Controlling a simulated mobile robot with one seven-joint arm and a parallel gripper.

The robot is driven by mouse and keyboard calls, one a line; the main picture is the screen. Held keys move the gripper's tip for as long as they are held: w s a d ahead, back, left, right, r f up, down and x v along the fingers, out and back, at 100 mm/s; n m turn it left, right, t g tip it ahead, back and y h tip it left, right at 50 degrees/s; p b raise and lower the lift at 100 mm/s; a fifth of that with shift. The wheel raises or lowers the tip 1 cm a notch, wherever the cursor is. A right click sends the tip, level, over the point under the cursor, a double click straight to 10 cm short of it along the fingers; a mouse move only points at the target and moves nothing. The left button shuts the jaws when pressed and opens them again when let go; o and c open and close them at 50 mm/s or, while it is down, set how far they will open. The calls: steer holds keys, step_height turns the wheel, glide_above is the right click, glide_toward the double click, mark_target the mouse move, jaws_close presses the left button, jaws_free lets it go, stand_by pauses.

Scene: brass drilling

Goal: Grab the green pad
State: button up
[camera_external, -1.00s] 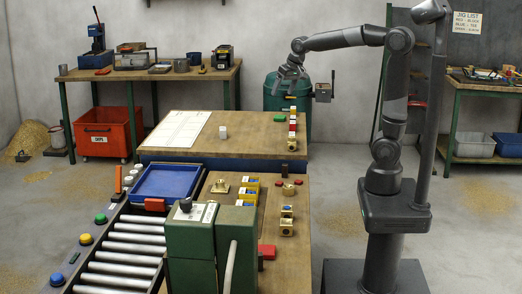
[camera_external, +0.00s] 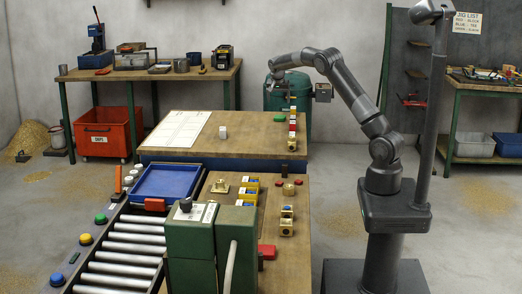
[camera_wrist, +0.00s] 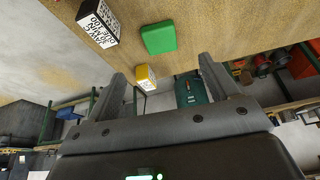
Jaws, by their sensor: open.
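The green pad (camera_external: 280,118) lies flat near the back right edge of the wooden table. In the wrist view the green pad (camera_wrist: 158,38) is at the upper middle, beyond the gap between my fingers. My gripper (camera_wrist: 160,75) is open and empty, with one finger on each side of that gap. In the external view my gripper (camera_external: 275,73) hangs in the air above and behind the pad, apart from it. Its fingers are too small there to make out clearly.
In the wrist view a black-and-white lettered block (camera_wrist: 98,22) is left of the pad, and a yellow block (camera_wrist: 146,76) is near my fingers.

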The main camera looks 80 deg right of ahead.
mark_target(280, 116)
steer(key=x, duration=0.8)
steer(key=d+x, duration=0.1)
steer(key=x, duration=0.2)
steer(key=shift+d+f, duration=0.1)
steer(key=shift+f, duration=0.1)
steer(key=shift+c, duration=0.3)
steer(key=c, duration=1)
steer(key=shift+r, duration=0.1)
